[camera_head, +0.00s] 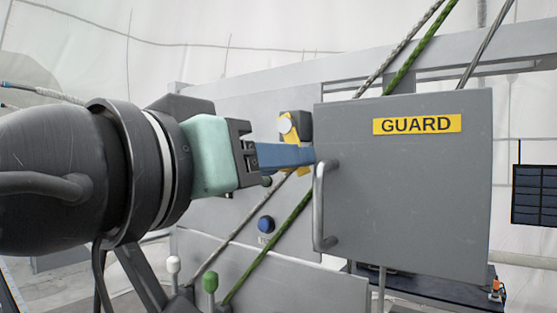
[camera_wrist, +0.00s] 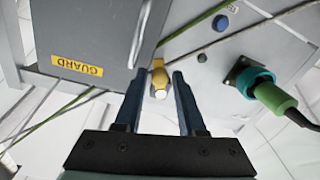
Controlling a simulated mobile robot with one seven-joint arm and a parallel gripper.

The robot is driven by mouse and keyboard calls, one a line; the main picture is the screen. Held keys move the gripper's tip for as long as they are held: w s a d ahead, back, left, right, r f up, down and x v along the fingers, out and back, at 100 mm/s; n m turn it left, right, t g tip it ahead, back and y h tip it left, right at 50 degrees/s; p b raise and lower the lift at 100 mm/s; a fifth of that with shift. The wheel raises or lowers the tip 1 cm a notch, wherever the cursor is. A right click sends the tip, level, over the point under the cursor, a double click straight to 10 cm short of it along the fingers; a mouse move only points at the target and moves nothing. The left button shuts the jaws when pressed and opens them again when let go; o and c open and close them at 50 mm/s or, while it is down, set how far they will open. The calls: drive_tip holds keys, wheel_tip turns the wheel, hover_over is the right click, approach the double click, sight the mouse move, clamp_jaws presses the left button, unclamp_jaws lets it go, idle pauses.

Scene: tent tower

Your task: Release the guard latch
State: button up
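The guard (camera_head: 400,190) is a grey box-like cover with a yellow GUARD label and a metal handle (camera_head: 320,205) on its left side; it also shows at upper left in the wrist view (camera_wrist: 95,25). The guard latch (camera_head: 290,127) is a yellow piece with a pale round knob, just left of the guard. In the wrist view the latch (camera_wrist: 159,74) shows between my fingertips. My gripper (camera_head: 312,156) has blue fingers that stand apart, one on each side of the latch in the wrist view (camera_wrist: 159,76). I cannot tell whether either finger touches it.
A blue button (camera_head: 265,224) sits on the grey panel below the latch; it also shows in the wrist view (camera_wrist: 221,23). A teal and green plug with a cable (camera_wrist: 270,92) is at right there. Green and grey ropes (camera_head: 295,210) cross the panel. Two knobbed levers (camera_head: 210,283) stand below.

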clamp_jaws()
drive_tip(key=m, duration=0.1)
drive_tip(key=m+b, duration=0.2)
drive_tip(key=shift+w+a+f, duration=0.15)
drive_tip(key=shift+w+a, duration=0.1)
drive_tip(key=shift+a, duration=0.15)
unclamp_jaws()
drive_tip(key=shift+w, duration=0.1)
